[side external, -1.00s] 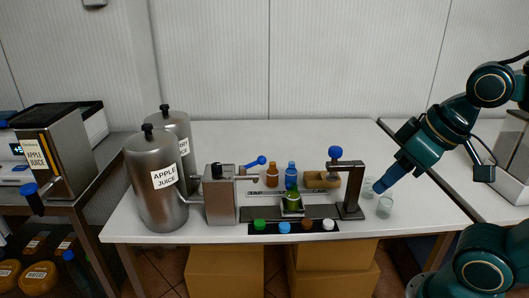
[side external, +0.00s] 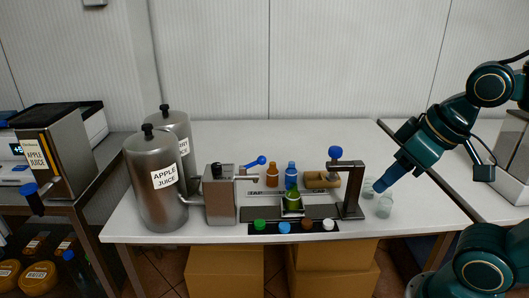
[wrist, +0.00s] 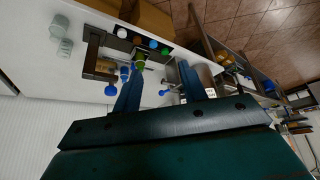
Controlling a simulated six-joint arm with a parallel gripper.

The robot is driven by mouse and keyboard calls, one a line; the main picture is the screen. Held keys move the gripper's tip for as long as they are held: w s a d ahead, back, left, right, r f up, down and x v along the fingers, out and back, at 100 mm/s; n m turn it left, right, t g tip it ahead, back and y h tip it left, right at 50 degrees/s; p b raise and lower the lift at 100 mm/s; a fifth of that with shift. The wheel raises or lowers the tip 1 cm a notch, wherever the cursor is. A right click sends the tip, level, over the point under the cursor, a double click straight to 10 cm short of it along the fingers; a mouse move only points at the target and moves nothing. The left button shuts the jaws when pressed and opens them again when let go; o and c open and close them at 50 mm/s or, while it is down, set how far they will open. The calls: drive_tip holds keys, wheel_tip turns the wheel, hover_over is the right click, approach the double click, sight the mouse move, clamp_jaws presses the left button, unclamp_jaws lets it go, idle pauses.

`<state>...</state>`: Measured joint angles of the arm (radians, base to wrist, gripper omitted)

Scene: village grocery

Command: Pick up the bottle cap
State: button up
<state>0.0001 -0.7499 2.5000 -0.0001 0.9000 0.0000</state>
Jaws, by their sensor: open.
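Several bottle caps lie in a row on a black strip (side external: 270,230) at the table's front edge: green (side external: 259,224), blue (side external: 284,226), brown (side external: 306,224) and white (side external: 328,224). They also show in the wrist view, from white (wrist: 122,32) to green (wrist: 165,51). My gripper (side external: 380,187) is above the right part of the table, right of the caps and apart from them. Its two blue fingers are spread in the wrist view (wrist: 160,68), with nothing between them. A green bottle (side external: 292,200) stands in a holder behind the caps.
A press with a blue knob (side external: 335,153) stands between my gripper and the caps. Clear cups (side external: 385,207) stand near my gripper. A brown bottle (side external: 272,175) and a blue bottle (side external: 291,175) stand behind. A steel apple juice tank (side external: 155,195) stands left.

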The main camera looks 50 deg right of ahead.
drive_tip(key=w+f+m+g, duration=0.2)
drive_tip(key=w+m, duration=0.4)
drive_tip(key=w, duration=1.2)
drive_tip(key=w+a+f+m+g+h, duration=0.1)
drive_tip(key=w+f+m, duration=0.4)
drive_tip(key=w+f, duration=0.9)
drive_tip(key=shift+f+g, duration=0.5)
drive_tip(key=shift+g, duration=0.4)
hover_over(259, 225)
drive_tip(key=shift+d+f, duration=0.1)
drive_tip(key=shift+f, duration=4.15)
drive_tip(key=shift+f, duration=0.15)
